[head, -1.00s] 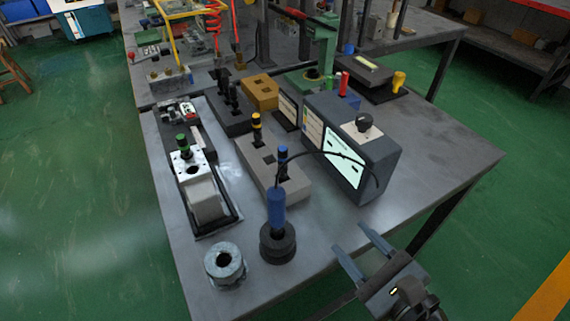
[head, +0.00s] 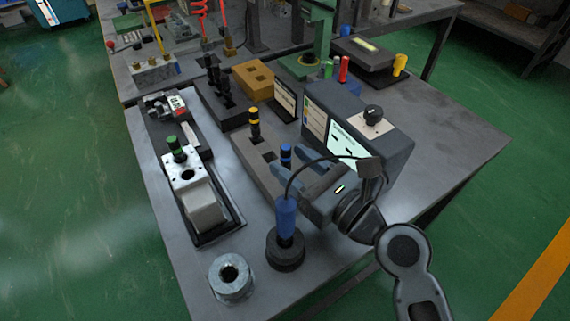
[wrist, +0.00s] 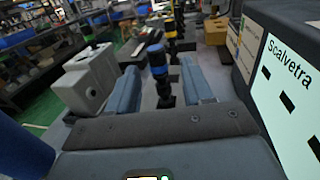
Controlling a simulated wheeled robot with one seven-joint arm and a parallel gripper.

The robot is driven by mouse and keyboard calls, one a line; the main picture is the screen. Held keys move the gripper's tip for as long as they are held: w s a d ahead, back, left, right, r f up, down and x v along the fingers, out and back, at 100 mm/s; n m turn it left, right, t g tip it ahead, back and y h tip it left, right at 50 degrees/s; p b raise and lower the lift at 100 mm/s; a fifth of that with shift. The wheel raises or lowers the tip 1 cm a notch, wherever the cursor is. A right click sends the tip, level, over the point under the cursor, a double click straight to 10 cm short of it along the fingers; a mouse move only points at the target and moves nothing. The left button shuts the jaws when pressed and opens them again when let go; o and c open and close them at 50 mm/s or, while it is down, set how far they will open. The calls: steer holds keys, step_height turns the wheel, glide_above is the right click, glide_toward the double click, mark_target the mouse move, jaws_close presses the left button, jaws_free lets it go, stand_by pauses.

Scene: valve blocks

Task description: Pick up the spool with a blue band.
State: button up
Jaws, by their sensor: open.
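The spool with a blue band (head: 286,152) is a dark upright piece standing in a grey block (head: 246,158). In the wrist view, the blue-banded spool (wrist: 158,62) stands in the gap between my two fingers, with space showing on both sides. My gripper (head: 290,165) is open and reaches in from the right, its fingers at the spool. In the wrist view, my gripper (wrist: 160,72) has grey-blue fingers that do not touch the spool. The spool's lower part is partly hidden in the head view.
A yellow-banded spool (head: 254,122) stands behind it, and a green-banded one (head: 175,146) stands on a white block at left. The dark box with a screen (head: 375,140) is close on the right. A blue-handled tool with a cable (head: 286,218) stands in front.

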mark_target(290, 161)
steer(key=x, duration=0.4)
steer(key=shift+w+a, duration=0.1)
jaws_close()
stand_by(0.3)
